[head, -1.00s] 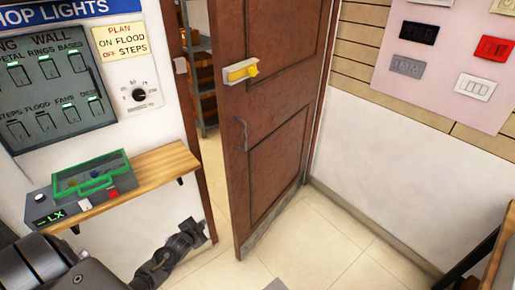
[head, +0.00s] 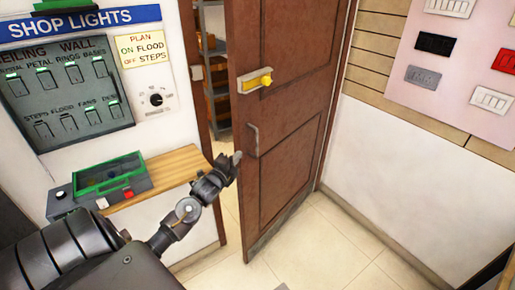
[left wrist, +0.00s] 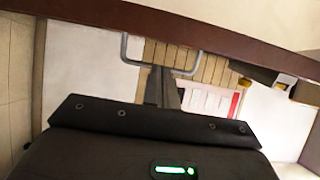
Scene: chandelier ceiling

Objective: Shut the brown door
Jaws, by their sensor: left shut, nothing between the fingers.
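The brown door (head: 290,125) stands ajar, with a gap between its free left edge and the frame. It has a grey pull handle (head: 253,140) and a yellow knob on a plate (head: 256,81). My left gripper (head: 234,159) is shut and empty, just left of the door's free edge and a little below the handle's height. I cannot tell whether it touches the door. In the left wrist view the door shows as a brown edge (left wrist: 90,14) across the top, with the handle (left wrist: 187,72) beyond the shut fingers (left wrist: 163,88). My right gripper is not in view.
A wooden shelf (head: 180,165) with a green-lided box (head: 108,175) juts from the wall left of the doorway, close to my left arm. Shelving (head: 218,75) shows through the gap. The tiled floor (head: 320,250) before the door is clear.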

